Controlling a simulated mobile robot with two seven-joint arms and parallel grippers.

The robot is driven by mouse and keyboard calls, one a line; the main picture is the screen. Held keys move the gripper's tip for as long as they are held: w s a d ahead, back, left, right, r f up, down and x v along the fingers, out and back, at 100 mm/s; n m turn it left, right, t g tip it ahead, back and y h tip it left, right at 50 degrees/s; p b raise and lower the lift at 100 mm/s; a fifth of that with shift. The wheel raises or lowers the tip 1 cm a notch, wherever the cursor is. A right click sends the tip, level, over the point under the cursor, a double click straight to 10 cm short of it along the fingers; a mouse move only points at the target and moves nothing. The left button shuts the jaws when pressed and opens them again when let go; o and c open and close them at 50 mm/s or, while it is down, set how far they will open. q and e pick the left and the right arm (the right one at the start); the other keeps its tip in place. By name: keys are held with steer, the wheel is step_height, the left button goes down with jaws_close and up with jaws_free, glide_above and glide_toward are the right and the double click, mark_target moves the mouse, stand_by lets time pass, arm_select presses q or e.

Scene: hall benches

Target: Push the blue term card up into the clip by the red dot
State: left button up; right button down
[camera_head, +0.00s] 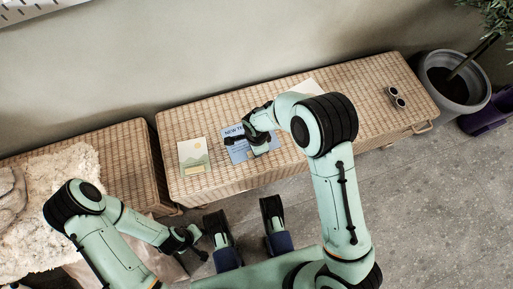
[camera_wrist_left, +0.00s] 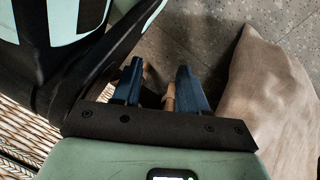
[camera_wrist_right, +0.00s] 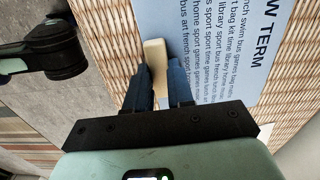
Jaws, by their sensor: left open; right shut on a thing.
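The blue term card (camera_head: 236,133), headed "NEW TERM", lies on the wicker bench in the head view, partly covered by my right gripper (camera_head: 259,144). In the right wrist view the printed card (camera_wrist_right: 215,45) fills the upper right. There my right gripper (camera_wrist_right: 163,78) is shut on a pale, rounded tab (camera_wrist_right: 154,55) at the card's edge. I cannot tell whether the tab is fixed to the card. My left gripper (camera_head: 200,243) is open and empty, low at the front left, away from the card. I cannot make out the clip or the red dot.
The wicker bench (camera_head: 350,90) also bears a green and cream picture card (camera_head: 194,158), a white sheet (camera_head: 308,87) and sunglasses (camera_head: 397,97). A fleece (camera_head: 60,165) covers the left bench. A potted plant (camera_head: 435,66) stands right. A white perforated panel (camera_head: 25,8) is top left.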

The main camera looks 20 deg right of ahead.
steer(key=shift+r+p, duration=1.05)
steer(key=shift+r, duration=0.35)
steer(key=shift+r+p, duration=1)
steer(key=shift+r, duration=0.5)
arm_select(q)
steer(key=w+d+r+t+p, duration=0.1)
steer(key=w+d+r+p, duration=0.1)
steer(key=r, duration=0.7)
steer(key=shift+w+d+m+t, duration=0.3)
steer(key=shift+w+d, duration=0.2)
steer(key=shift+w, duration=0.55)
arm_select(e)
steer(key=shift+r, duration=1.1)
